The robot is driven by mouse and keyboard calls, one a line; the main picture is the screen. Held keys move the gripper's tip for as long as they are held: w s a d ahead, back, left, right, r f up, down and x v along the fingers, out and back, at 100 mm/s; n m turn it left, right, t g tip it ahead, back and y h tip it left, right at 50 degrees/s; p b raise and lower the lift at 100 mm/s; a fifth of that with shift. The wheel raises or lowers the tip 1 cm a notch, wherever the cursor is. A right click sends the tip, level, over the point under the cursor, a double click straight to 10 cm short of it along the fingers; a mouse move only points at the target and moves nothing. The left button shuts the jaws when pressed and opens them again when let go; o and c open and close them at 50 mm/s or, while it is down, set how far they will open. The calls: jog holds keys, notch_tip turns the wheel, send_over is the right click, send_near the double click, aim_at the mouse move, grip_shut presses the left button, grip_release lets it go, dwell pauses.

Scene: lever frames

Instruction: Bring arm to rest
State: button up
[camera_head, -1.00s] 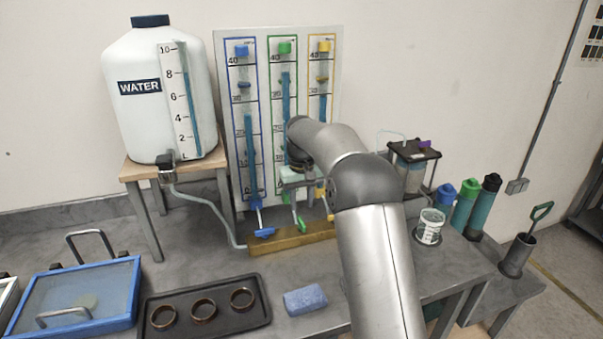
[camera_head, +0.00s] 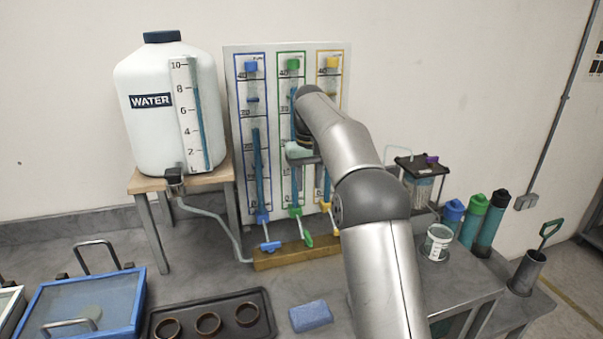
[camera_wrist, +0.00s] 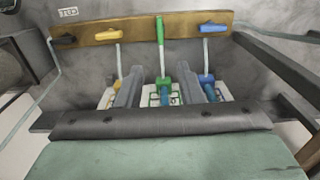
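My gripper (camera_head: 301,158) is in front of the green column (camera_head: 293,110) of the gauge board, above the green valve (camera_head: 295,211); my arm partly hides it. In the wrist view, its two grey fingers (camera_wrist: 159,88) stand apart, with the green valve (camera_wrist: 164,88) seen through the gap. Nothing is held between them. The green lever (camera_head: 308,240) hangs below its valve, between the blue lever (camera_head: 270,246) and the yellow lever (camera_wrist: 109,34).
A white water tank (camera_head: 170,110) stands on a wooden stand at left. A black tray (camera_head: 168,305) with rings, a blue sponge (camera_head: 311,316) and a blue-framed case (camera_head: 80,305) are in front. A cup (camera_head: 437,242) and several bottles stand at right.

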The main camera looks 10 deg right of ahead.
jog(key=s, duration=1.9)
jog(key=s+f, duration=0.5)
jog(key=s, duration=0.6)
jog(key=s+f+m, duration=0.1)
jog(key=s+f, duration=0.5)
jog(key=s, duration=0.5)
jog(key=shift+s+t, duration=0.3)
jog(key=shift+s, duration=0.05)
jog(key=shift+o, duration=0.3)
